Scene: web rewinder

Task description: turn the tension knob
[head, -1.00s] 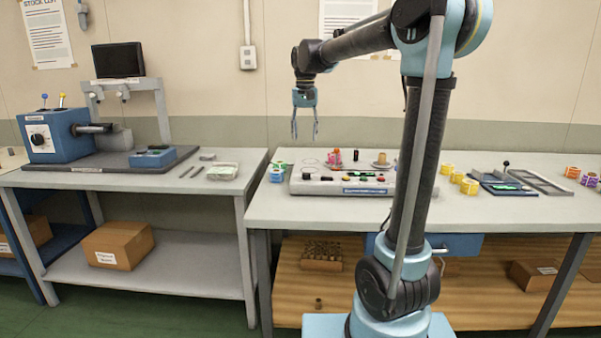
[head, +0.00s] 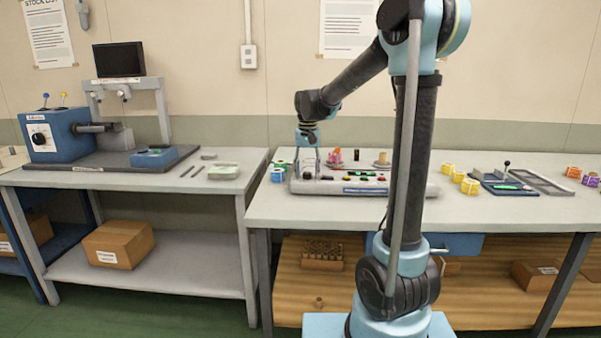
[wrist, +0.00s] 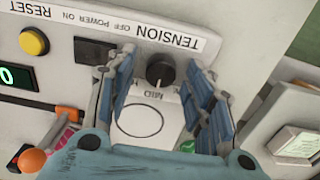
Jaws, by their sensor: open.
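The tension knob (wrist: 160,72) is black and round with a light pointer line, under the upside-down TENSION label (wrist: 179,41) in the wrist view. My gripper (wrist: 159,64) is open, with one blue finger on each side of the knob. I cannot tell whether either finger touches it. In the head view my gripper (head: 308,164) points down at the left end of the grey control panel (head: 335,188). The knob is not clearly made out there.
The wrist view shows a yellow reset button (wrist: 33,41), a black power switch (wrist: 95,50), an orange lever (wrist: 68,114) and an orange ball (wrist: 32,160) left of the fingers. Yellow rolls (head: 469,186) stand farther right on the bench (head: 480,212).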

